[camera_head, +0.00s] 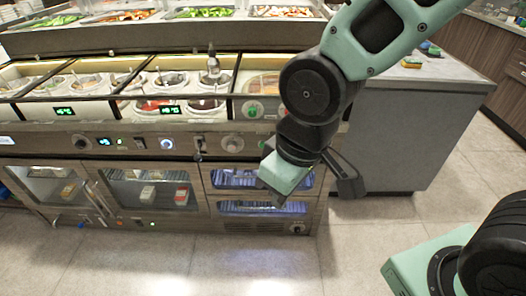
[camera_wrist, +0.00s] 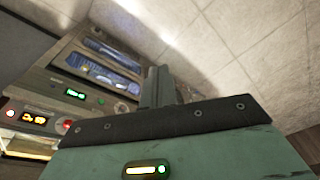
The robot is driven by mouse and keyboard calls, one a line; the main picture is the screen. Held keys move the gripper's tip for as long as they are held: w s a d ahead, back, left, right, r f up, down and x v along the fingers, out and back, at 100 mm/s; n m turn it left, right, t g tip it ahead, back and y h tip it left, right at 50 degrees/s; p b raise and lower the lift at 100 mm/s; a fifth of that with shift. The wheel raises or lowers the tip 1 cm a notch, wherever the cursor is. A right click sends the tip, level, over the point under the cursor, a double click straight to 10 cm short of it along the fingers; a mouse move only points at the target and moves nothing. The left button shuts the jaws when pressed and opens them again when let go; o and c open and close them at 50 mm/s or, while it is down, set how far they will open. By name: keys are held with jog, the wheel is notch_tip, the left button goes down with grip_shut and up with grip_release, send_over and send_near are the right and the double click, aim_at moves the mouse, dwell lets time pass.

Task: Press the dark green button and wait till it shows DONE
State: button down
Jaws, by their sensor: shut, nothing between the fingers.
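In the wrist view the shut fingers (camera_wrist: 158,88) point toward the floor beside the unit.
The counter unit (camera_head: 140,62) holds sauce wells with ladles and food trays behind. Its front has knobs (camera_head: 232,143), glass doors (camera_head: 150,188) and blue-lit drawers (camera_head: 235,179). A grey side counter (camera_head: 420,130) stands right. The floor (camera_head: 180,265) in front is clear.

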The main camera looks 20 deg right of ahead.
jog(key=w+a+f+m+t+y+b, duration=0.25)
jog(key=w+f+b, duration=0.45)
jog(key=w+f, duration=0.65)
jog(key=w+d+f+m+t+y+b, duration=0.1)
jog(key=w+d+f+m+t+b, duration=0.2)
jog(key=w, duration=0.5)
jog(key=w+d+f+m+t+y+b, duration=0.2)
jog(key=w+d+f+m+t+b, duration=0.1)
jog(key=w+d+f+t+b, duration=0.3)
jog(key=w+f+t+b, duration=0.2)
jog(key=w+f, duration=0.1)
jog(key=f, duration=0.1)
jog(key=shift+d+f+m, duration=0.25)
jog(key=shift+d+m, duration=0.05)
jog(key=shift+m, duration=0.05)
jog(key=shift+w, duration=0.15)
jog(key=w+d+b, duration=0.1)
jog(key=w+d, duration=0.1)
jog(key=w, duration=0.6)
jog(key=shift+d, duration=0.35)
jog(key=shift+w, duration=0.25)
jog(key=shift+w+d, duration=0.1)
jog(key=shift+w, duration=0.15)
